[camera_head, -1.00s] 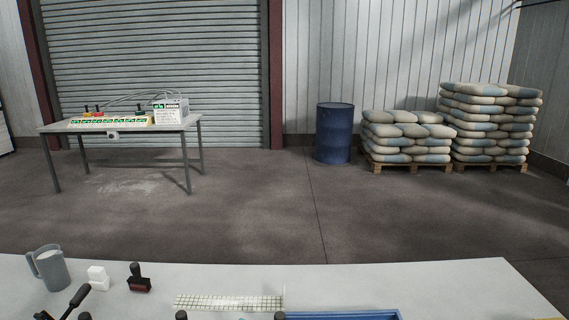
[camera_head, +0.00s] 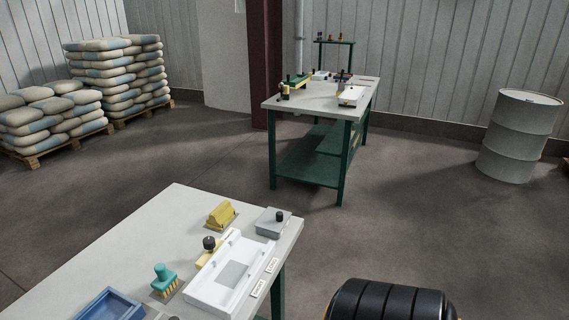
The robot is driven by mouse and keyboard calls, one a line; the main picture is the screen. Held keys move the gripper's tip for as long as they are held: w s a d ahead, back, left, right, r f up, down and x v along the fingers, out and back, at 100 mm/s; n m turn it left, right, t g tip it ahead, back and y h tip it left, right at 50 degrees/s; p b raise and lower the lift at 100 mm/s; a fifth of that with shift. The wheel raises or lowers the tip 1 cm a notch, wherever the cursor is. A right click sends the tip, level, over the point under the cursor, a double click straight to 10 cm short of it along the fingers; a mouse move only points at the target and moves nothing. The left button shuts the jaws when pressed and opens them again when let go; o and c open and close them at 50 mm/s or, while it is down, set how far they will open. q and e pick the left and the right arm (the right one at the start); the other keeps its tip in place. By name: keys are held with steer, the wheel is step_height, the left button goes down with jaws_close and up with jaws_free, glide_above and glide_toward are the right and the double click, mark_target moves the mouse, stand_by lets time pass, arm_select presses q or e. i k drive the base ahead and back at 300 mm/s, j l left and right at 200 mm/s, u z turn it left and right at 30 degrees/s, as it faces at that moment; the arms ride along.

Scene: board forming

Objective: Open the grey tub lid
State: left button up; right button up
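A small grey tub (camera_head: 272,224) stands at the right end of the near white table. A black knob (camera_head: 280,216) sits on its top, and the lid looks shut on it. Neither of my grippers shows in the head view, so I cannot see whether they are open or shut.
Beside the tub are a white tray (camera_head: 205,290), a yellow block (camera_head: 221,214) and a teal-handled brush (camera_head: 164,277). A blue tray (camera_head: 108,305) lies nearer. A green-framed bench (camera_head: 310,103) stands beyond. A black ribbed object (camera_head: 390,300) is at the bottom. Open floor lies between.

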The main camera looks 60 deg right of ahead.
mark_target(273, 219)
steer(key=z, duration=1.85)
steer(key=i+l+u, duration=0.15)
steer(key=u, duration=0.35)
steer(key=l+u, duration=0.35)
steer(key=u, duration=0.15)
steer(key=i, duration=0.05)
